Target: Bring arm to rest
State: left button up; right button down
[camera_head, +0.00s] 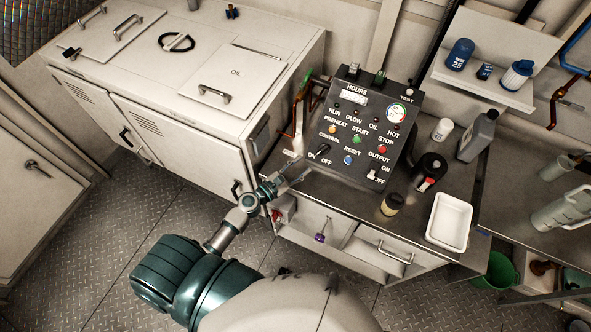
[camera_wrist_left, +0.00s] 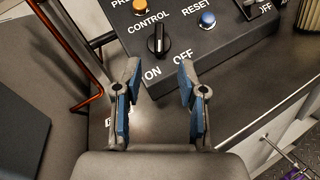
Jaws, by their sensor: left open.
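My left arm comes in from the lower middle of the head view. Its gripper (camera_head: 292,172) is at the front left corner of the dark control panel (camera_head: 343,166). In the left wrist view the gripper (camera_wrist_left: 160,100) is open, with its blue-padded fingers apart and nothing between them. The black control knob (camera_wrist_left: 158,40) lies just beyond the fingertips, above the ON and OFF labels, and looks untouched. It also shows in the head view (camera_head: 322,149). My right gripper is not in view.
A white cabinet (camera_head: 180,90) stands to the left of the workbench (camera_head: 330,193). A white tray (camera_head: 449,221), a black container (camera_head: 430,170) and a grey jug (camera_head: 478,135) stand right of the panel. A copper pipe (camera_wrist_left: 75,45) runs close left of the gripper.

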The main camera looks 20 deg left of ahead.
pick_arm(q)
jog(key=shift+v, duration=1.2)
